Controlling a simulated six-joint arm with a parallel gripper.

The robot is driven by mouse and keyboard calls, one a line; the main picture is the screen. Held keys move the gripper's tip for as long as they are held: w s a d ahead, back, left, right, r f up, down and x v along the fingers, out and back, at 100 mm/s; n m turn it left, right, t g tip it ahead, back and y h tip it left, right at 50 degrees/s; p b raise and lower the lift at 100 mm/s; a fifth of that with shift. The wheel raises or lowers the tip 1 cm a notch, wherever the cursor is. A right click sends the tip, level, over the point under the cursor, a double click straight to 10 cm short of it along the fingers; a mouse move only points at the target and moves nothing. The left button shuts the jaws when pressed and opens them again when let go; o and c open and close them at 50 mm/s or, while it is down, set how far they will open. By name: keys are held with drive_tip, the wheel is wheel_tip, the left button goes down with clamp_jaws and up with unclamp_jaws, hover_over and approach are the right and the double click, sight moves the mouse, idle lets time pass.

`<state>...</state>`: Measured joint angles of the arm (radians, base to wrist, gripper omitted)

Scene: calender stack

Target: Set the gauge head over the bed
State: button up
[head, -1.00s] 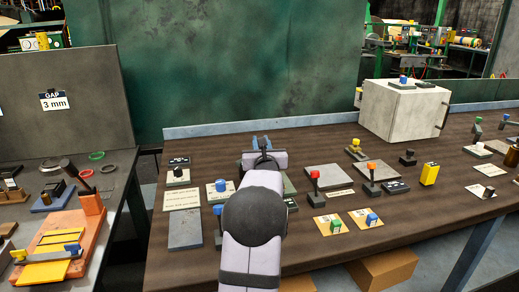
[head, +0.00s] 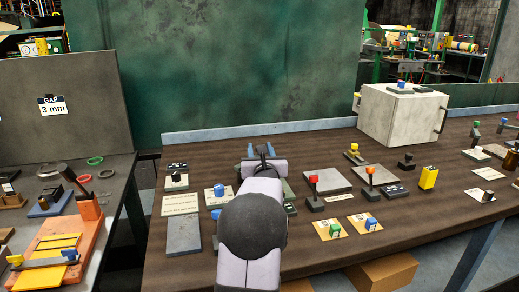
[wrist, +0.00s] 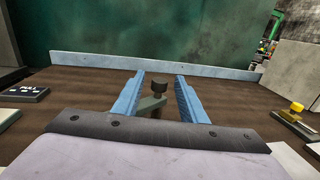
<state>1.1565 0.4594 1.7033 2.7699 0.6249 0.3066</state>
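My gripper (head: 261,148) is over the back middle of the brown bench, seen from behind. In the wrist view its two blue fingers (wrist: 160,76) are apart. A dark knob on a grey-green base (wrist: 153,103) shows between and beyond them, with space on both sides; I cannot tell whether it is the gauge head. On the left table, an orange fixture (head: 84,220) has yellow strips, a grey bar with a yellow and a blue knob across it, and a dark-handled lever. I cannot tell whether its flat part is the bed.
A white cabinet (head: 402,113) stands at the back right. A blue rail (head: 200,135) edges the bench's back. A gap separates the bench from the left table. A flat grey plate (head: 183,235) lies left of my arm.

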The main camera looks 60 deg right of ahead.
drive_tip(key=shift+b+v, duration=0.45)
drive_tip(key=shift+v, duration=2.2)
drive_tip(key=shift+c, duration=0.5)
